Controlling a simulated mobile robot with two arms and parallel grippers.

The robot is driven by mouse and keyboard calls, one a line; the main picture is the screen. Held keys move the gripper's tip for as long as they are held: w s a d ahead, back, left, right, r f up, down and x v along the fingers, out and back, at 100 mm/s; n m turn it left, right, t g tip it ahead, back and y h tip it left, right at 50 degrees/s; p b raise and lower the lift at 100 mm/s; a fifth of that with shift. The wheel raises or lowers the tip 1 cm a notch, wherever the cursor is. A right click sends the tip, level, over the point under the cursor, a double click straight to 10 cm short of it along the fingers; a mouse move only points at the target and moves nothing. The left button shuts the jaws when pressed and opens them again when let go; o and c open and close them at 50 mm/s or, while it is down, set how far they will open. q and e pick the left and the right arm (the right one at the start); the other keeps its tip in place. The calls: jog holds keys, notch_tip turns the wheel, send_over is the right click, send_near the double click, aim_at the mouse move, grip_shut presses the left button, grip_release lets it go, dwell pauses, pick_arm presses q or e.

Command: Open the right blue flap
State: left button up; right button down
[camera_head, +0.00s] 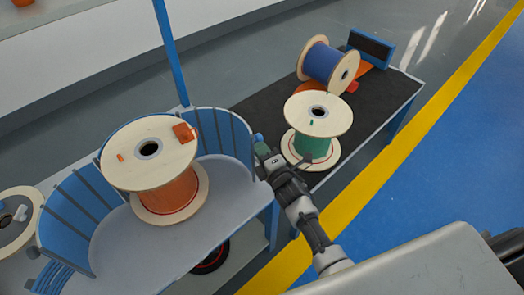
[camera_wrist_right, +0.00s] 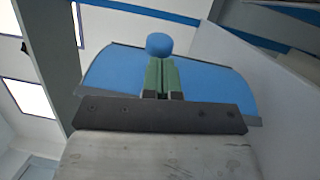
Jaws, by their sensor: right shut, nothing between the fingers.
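The right blue flap (camera_head: 218,133) is a curved blue panel with grey upright bars, standing on the right rim of the round grey platform. It fills much of the right wrist view (camera_wrist_right: 215,82). A round blue knob (camera_wrist_right: 159,44) shows just past my fingertips; in the head view the knob (camera_head: 257,138) is at the flap's right end. My right gripper (camera_head: 263,150) is at that end, its green fingers (camera_wrist_right: 160,72) shut and empty. I cannot tell whether they touch the knob. My left gripper is not in view.
An orange cable spool (camera_head: 160,165) stands on the grey platform (camera_head: 175,245), with another curved blue flap (camera_head: 75,212) at left. A green spool (camera_head: 314,135) and a blue spool (camera_head: 325,65) are on the black-topped table (camera_head: 380,100). A blue post (camera_head: 170,50) rises behind the platform.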

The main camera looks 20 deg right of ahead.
jog(key=w+d+n+g+y+b, duration=0.2)
jog(key=w+d+n+y+b, duration=0.1)
jog(key=w+y, duration=0.2)
jog(key=shift+w+d+n+b, duration=0.3)
jog(key=shift+w+n+b, duration=0.1)
jog(key=shift+w, duration=0.75)
